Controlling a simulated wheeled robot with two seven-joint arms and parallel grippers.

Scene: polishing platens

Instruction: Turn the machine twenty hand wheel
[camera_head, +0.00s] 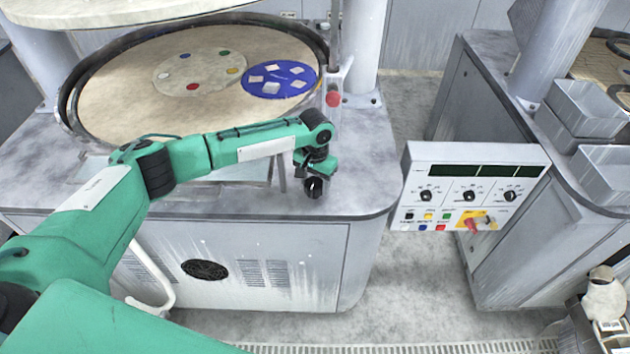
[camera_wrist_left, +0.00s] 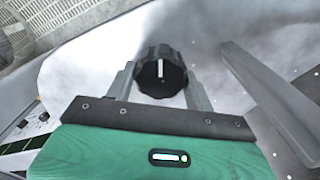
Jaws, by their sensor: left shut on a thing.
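The hand wheel is a black ribbed knob (camera_head: 313,188) with a white mark, near the front edge of the grey machine top. It also shows in the left wrist view (camera_wrist_left: 160,72), with its white mark pointing up in the picture. My left gripper (camera_head: 314,178) reaches over the machine from the left. In the left wrist view its two grey fingers (camera_wrist_left: 160,88) sit on either side of the knob and are shut on it. The gripper partly hides the knob's base.
A round platen (camera_head: 120,95) with a blue disc (camera_head: 280,80) lies behind the arm. A red button (camera_head: 333,99) stands behind the gripper. A control panel (camera_head: 470,187) with knobs is to the right. Grey bins (camera_head: 585,110) stand at far right. A grey bar (camera_wrist_left: 265,95) runs beside the knob.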

